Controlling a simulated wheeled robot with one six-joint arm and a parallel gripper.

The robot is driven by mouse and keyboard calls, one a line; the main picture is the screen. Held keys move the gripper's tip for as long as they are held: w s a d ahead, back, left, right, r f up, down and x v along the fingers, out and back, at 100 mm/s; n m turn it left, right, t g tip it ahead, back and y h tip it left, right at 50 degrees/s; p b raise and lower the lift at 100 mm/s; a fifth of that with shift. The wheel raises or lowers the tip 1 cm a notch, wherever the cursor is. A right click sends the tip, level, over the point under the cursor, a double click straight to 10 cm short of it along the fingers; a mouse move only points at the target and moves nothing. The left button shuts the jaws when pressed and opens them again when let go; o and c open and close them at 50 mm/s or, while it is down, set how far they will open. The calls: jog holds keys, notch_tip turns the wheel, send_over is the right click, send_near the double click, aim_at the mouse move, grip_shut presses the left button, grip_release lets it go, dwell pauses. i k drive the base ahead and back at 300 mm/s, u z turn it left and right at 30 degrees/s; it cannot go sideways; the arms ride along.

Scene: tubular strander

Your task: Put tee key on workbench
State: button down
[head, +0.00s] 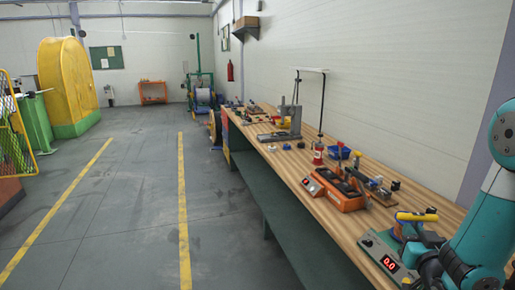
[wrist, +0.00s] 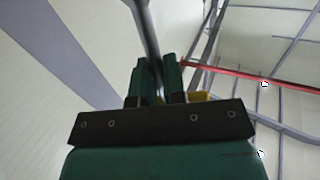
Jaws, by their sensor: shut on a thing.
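The tee key shows in the head view as a yellow crossbar (head: 417,216) at the lower right. In the wrist view its grey shank (wrist: 146,30) runs up and out of the picture from between my fingers, and a bit of yellow shows behind them. My gripper (wrist: 158,78) is shut on the tee key. In the head view the gripper is dark and partly hidden, near the bench's near end. The workbench (head: 290,160) has a long wooden top along the right wall. I cannot tell how high the key is above it.
A green box with a red "0.0" display (head: 388,262) stands on the near bench end, close to my arm. Bare wood shows along the front edge.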

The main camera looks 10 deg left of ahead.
aim_at(280, 162)
jog(key=u, duration=1.45)
jog(key=i, duration=6.65)
jog(key=z, duration=4.55)
